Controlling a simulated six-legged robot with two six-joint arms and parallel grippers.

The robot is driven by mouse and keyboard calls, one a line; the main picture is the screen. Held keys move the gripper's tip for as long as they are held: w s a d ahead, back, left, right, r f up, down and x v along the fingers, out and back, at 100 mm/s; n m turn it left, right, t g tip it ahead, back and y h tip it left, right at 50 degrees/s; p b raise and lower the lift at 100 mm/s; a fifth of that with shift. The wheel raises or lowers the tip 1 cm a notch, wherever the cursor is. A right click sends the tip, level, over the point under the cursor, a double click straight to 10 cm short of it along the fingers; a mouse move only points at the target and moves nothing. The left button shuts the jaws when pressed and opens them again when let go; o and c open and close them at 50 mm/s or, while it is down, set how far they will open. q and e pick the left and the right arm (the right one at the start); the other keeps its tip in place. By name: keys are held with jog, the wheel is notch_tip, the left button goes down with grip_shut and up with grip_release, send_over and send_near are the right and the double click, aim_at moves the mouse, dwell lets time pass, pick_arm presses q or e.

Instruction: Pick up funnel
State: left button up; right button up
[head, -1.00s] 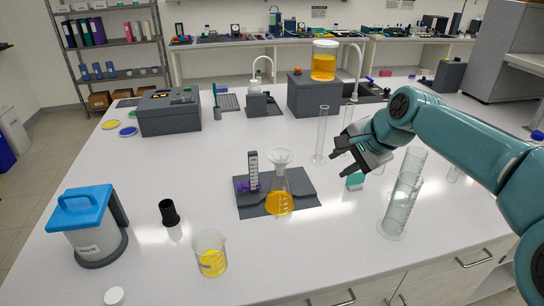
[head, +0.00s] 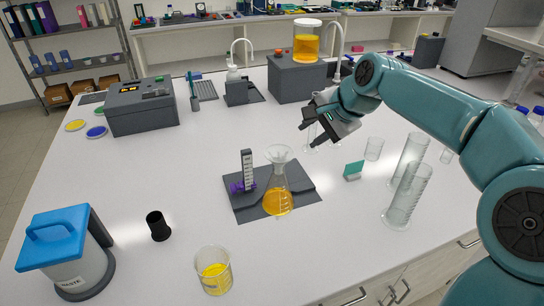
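The pale, clear funnel (head: 279,154) sits in the mouth of a conical flask (head: 279,192) that holds orange liquid. The flask stands upright on a dark grey mat (head: 306,194). My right gripper (head: 307,134) is above and to the right of the funnel in the picture. Its two dark fingers are apart with nothing between them, and they do not touch the funnel. My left gripper is not in view.
A scale strip with a purple base (head: 247,172) stands left of the flask. Tall glass cylinders (head: 405,196) and a small teal-topped item (head: 353,170) are to the right. A yellow-filled beaker (head: 214,271), black cup (head: 158,227) and blue-lidded waste bin (head: 70,255) stand at front left.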

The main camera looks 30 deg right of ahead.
jog(key=x, duration=0.4)
jog(key=p, duration=0.2)
send_near(288, 159)
notch_tip(288, 159, down, 2)
jog(key=w+a, duration=0.2)
jog(key=p+x, duration=0.1)
jog(key=x, duration=0.4)
jog(key=shift+s+d+f, duration=0.15)
jog(key=shift+s+f, duration=0.05)
jog(key=shift+w+d+f, duration=0.1)
jog(key=shift+w+f, duration=0.1)
jog(key=shift+f, duration=0.05)
jog(key=shift+s+r, duration=0.15)
jog(key=shift+s, duration=0.1)
jog(key=shift+s+r, duration=0.1)
jog(key=shift+s, duration=0.05)
jog(key=c, duration=0.5)
grip_shut()
jog(key=shift+w, duration=0.2)
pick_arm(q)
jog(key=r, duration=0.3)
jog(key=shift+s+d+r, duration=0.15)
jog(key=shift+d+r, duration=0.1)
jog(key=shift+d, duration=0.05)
pick_arm(e)
jog(key=shift+s, duration=0.15)
